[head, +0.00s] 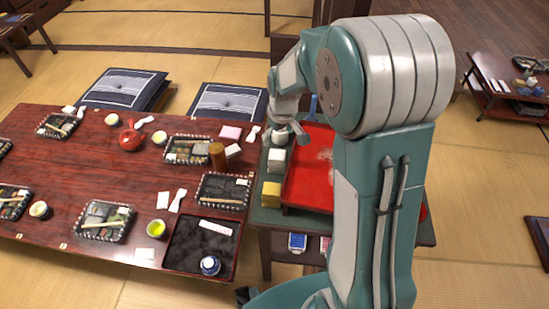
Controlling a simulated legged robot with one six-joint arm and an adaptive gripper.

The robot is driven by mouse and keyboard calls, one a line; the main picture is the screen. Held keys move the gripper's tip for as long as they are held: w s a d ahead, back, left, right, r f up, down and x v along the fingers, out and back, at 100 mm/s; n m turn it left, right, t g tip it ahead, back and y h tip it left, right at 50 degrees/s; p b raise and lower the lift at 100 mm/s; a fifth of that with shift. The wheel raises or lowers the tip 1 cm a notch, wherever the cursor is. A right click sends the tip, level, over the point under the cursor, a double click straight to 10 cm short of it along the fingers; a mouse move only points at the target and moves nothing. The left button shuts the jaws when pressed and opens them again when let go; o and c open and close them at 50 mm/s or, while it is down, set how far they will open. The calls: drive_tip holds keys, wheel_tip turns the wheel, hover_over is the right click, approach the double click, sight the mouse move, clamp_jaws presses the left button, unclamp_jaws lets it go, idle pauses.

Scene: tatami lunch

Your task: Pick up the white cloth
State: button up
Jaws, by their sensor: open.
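Several small white pieces that could be cloth lie on the red-brown low table (60,165). A long white piece (215,227) lies on the black tray (185,262). I cannot tell which is the white cloth. My gripper (291,138) is open and points down over the left side of the dark green side table (268,216), close to a pale block (276,160). Its fingertips are small and hard to make out. I see nothing held.
A red tray (305,180) and a yellow block (271,193) are on the side table. A brown cup (218,155), a red teapot (130,137) and several lunch boxes crowd the low table. Cushions (122,88) lie behind it.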

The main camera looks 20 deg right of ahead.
hover_over(277, 154)
drive_tip(key=f, duration=0.2)
drive_tip(key=s+f, duration=0.1)
drive_tip(key=f, duration=0.1)
drive_tip(key=shift+d+f, duration=0.1)
drive_tip(key=shift+d, duration=0.1)
drive_tip(key=f, duration=0.4)
drive_tip(key=w+f, duration=0.1)
drive_tip(key=shift+a+f, duration=0.2)
drive_tip(key=shift+f, duration=0.2)
drive_tip(key=c, duration=0.9)
